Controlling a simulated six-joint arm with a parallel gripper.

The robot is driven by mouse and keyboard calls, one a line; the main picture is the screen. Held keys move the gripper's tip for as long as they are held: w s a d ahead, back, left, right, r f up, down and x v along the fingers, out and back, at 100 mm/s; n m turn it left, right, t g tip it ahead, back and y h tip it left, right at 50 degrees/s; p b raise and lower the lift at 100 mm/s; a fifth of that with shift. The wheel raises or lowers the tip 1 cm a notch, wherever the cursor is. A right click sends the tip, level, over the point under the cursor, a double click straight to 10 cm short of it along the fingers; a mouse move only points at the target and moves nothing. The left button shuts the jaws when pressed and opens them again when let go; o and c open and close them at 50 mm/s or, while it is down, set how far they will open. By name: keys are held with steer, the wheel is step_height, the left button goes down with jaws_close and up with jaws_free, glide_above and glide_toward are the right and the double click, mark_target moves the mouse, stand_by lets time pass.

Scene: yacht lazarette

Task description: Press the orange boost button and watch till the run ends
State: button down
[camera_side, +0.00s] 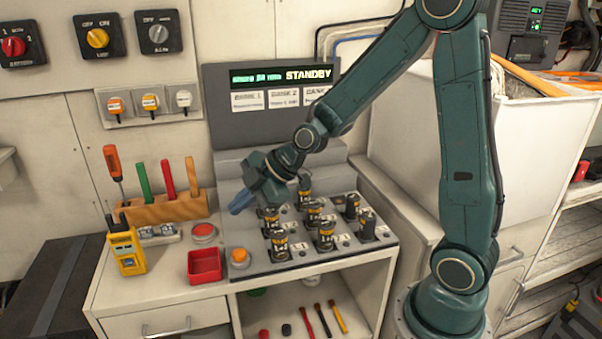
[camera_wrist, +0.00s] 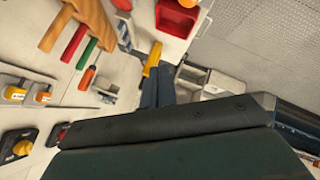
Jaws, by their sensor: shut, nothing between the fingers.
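The orange button (camera_side: 239,257) sits on a grey base at the front left corner of the charger (camera_side: 330,253), right of a red tray. An orange cap at the top edge of the wrist view (camera_wrist: 193,3), beside the red tray, looks like the same button. The display (camera_side: 283,75) reads STANDBY, with smaller green text that I cannot read surely. My gripper (camera_side: 240,203) is shut and empty, with blue fingers pointing down and left. It is in the air above the charger's back left side, behind the button and apart from it. Its fingers also show in the wrist view (camera_wrist: 157,88).
A red button (camera_side: 203,231) stands behind the red tray (camera_side: 204,267). A yellow radio (camera_side: 125,250) and a wooden rack of coloured tools (camera_side: 165,208) stand to the left. Several black and yellow batteries (camera_side: 325,236) stand upright in the charger.

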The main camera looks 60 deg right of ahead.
mark_target(244, 251)
steer(key=shift+w+d+f, duration=0.1)
steer(key=shift+w+f, duration=0.2)
steer(key=shift+w, duration=0.1)
steer(key=shift+f, duration=0.1)
steer(key=shift+f, duration=4.3)
steer(key=shift+f, duration=0.9)
stand_by(0.5)
steer(key=shift+r, duration=0.9)
steer(key=shift+r, duration=2.5)
